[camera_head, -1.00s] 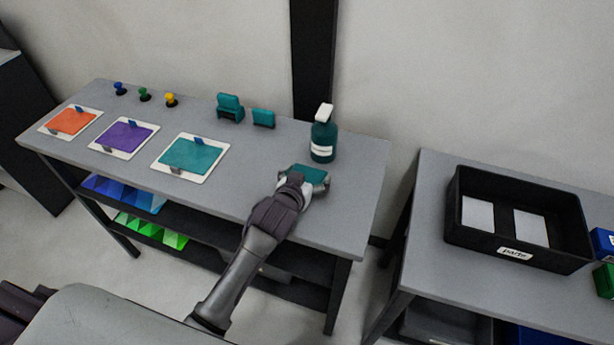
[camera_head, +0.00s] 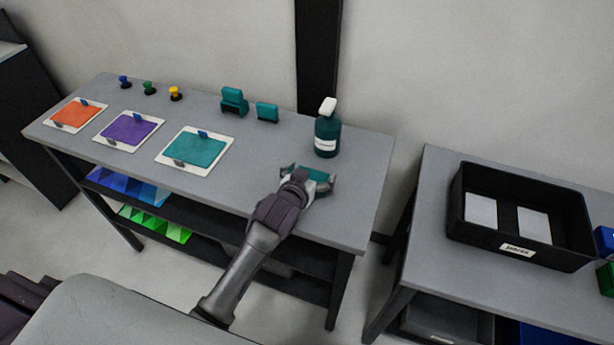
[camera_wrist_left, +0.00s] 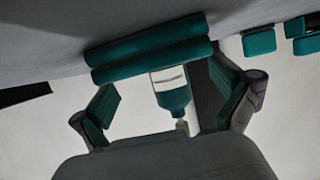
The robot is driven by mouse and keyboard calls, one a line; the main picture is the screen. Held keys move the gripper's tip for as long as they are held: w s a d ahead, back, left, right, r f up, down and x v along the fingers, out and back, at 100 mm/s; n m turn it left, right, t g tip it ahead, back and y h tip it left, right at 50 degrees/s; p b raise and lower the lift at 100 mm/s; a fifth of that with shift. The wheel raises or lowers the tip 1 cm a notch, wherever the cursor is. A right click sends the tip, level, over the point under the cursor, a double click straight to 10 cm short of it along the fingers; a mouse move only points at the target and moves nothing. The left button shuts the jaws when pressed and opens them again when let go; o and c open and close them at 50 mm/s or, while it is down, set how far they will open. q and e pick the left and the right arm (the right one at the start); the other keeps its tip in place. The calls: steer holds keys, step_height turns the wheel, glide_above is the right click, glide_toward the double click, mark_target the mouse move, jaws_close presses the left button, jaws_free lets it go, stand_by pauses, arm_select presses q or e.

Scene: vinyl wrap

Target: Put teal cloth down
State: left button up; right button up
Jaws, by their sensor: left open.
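The teal cloth (camera_head: 317,174) lies folded at the right end of the grey table, in front of the spray bottle. In the left wrist view the teal cloth (camera_wrist_left: 150,52) shows as two stacked rolls or folds against the table surface. My left gripper (camera_head: 311,177) is right at the cloth from the front. In the wrist view the left gripper (camera_wrist_left: 165,88) is open, its teal-padded fingers spread apart with the cloth just beyond their tips. Whether a finger still touches the cloth I cannot tell. My right gripper is not in view.
A teal spray bottle (camera_head: 327,134) stands just behind the cloth. Two teal blocks (camera_head: 234,101) (camera_head: 267,112) stand near the back edge. Orange, purple and teal sheets (camera_head: 194,150) lie on white cards to the left. A black bin (camera_head: 522,250) stands on another table at right.

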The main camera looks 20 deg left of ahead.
arm_select(q)
steer(key=shift+r, duration=0.7)
steer(key=v, duration=0.6)
steer(key=b+v, duration=0.1)
steer(key=v, duration=0.5)
steer(key=shift+s+f, duration=0.1)
steer(key=shift+f, duration=0.15)
steer(key=shift+a, duration=0.1)
